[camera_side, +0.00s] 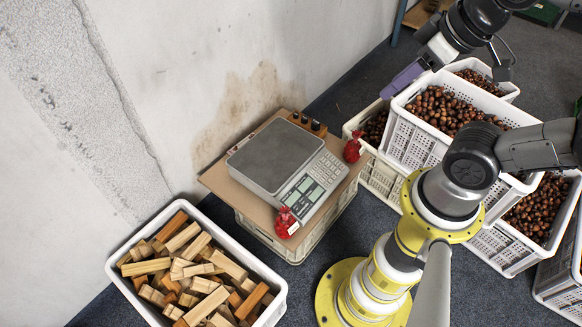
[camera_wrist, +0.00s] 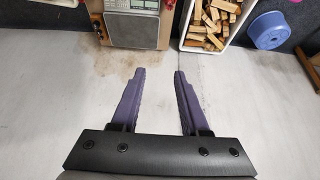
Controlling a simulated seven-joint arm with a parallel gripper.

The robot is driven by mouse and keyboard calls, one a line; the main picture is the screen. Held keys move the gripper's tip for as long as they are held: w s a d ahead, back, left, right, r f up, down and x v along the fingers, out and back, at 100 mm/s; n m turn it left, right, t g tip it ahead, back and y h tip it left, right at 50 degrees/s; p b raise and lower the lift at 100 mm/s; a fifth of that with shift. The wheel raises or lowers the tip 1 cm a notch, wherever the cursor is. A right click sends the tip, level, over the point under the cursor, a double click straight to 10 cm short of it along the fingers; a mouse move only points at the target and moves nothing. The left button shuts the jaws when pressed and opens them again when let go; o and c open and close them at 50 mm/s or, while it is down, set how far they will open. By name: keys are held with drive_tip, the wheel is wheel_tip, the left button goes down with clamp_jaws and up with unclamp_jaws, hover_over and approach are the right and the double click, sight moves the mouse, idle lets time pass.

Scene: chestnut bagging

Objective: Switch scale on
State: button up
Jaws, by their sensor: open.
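The scale (camera_side: 284,162) has a bare grey weighing plate and a keypad with a small display at its front right. It stands on a brown board on an upturned-looking crate at the wall. Whether its display is lit I cannot tell. In the side view my gripper (camera_side: 401,80) is at the upper right, above the chestnut crates and away from the scale.
Two red net bags (camera_side: 286,222) (camera_side: 353,148) sit at the board's corners. A small wooden block with dark knobs (camera_side: 308,123) stands behind the scale. A white crate of wood blocks (camera_side: 112,262) is at the lower left; white chestnut crates (camera_side: 409,147) are at the right.

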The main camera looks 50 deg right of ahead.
clamp_jaws()
idle(1.5)
